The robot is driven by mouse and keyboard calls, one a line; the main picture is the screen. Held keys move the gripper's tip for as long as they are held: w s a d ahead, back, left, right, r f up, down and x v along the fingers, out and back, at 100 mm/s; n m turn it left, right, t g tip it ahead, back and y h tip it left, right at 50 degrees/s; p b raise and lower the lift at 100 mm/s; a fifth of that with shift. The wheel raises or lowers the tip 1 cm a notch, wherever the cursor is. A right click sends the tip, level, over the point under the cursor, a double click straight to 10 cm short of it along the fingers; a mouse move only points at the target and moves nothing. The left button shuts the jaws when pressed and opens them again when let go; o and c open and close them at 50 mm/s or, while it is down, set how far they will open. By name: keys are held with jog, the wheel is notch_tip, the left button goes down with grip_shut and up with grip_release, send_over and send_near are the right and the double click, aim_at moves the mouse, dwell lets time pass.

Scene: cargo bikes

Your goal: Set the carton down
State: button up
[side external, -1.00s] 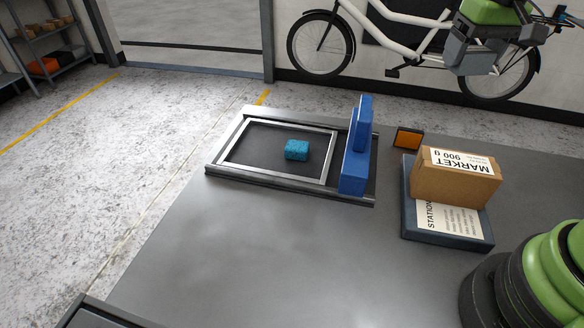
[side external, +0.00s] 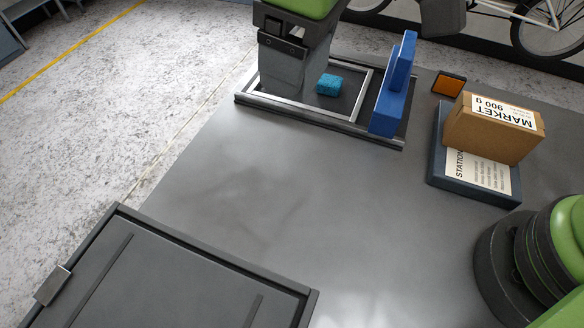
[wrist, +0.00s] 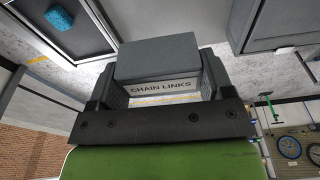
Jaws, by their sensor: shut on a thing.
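My gripper (wrist: 160,88) is shut on a grey carton (wrist: 157,62) marked CHAIN LINKS, with a dark finger on each side of it. In the side external view my gripper (side external: 284,42) comes down from the top edge, with a grey block below it in front of the left part of the metal frame (side external: 305,113). I cannot tell how much of that block is carton and how much is finger, or whether its underside touches anything. A blue textured block (side external: 330,84) lies inside the frame, right of my gripper; it also shows in the wrist view (wrist: 59,17).
A blue upright piece (side external: 390,95) stands at the frame's right end. A brown MARKET carton (side external: 495,137) rests on a dark STATION box (side external: 440,165). An orange-faced block (side external: 447,84) stands behind. A dark panel (side external: 150,280) lies front left. The middle of the grey tabletop (side external: 270,190) is clear.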

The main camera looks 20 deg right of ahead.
aim_at(289, 192)
jog(key=shift+s+a+n, duration=0.3)
jog(key=shift+s+a, duration=0.35)
jog(key=shift+a, duration=0.15)
notch_tip(289, 192, down, 21)
jog(key=shift+w+d, duration=0.1)
jog(key=shift+d, duration=0.05)
jog(key=shift+f, duration=0.15)
jog(key=o, duration=1)
jog(key=shift+c, duration=0.2)
